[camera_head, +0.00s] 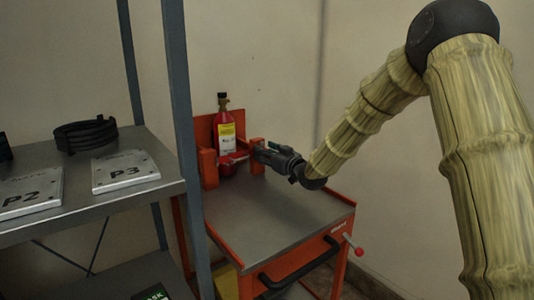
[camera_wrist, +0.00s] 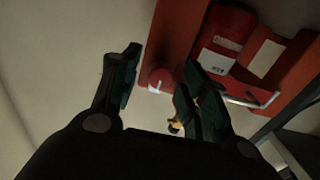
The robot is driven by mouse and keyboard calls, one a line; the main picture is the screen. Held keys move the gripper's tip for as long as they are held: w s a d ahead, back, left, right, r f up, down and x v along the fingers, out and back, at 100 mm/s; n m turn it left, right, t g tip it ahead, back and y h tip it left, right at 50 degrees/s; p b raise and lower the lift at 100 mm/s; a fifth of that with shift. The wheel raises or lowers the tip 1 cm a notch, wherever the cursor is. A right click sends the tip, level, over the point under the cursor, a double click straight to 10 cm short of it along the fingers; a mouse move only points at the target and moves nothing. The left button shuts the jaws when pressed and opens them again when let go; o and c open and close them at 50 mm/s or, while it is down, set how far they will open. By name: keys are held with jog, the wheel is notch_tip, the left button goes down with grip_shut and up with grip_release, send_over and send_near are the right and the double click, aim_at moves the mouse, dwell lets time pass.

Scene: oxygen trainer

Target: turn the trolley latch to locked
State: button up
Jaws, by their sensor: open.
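The orange trolley (camera_head: 280,215) has a grey top and holds a red cylinder (camera_head: 226,165) upright at its back. My gripper (camera_head: 262,149) is at the right-hand block, right of the cylinder. In the wrist view my gripper (camera_wrist: 158,82) has its fingers apart, with a red rounded end (camera_wrist: 160,79) showing between them. Contact cannot be told.
A lever with a red knob (camera_head: 359,251) sticks out at the trolley's front right, beside a black handle (camera_head: 300,265). A metal shelf (camera_head: 120,200) at the left holds plates marked P2 (camera_head: 30,193) and P3 (camera_head: 124,171) and a black coil (camera_head: 86,134). The trolley top is clear.

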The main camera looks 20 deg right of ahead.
jog(key=shift+c, duration=0.4)
grip_shut()
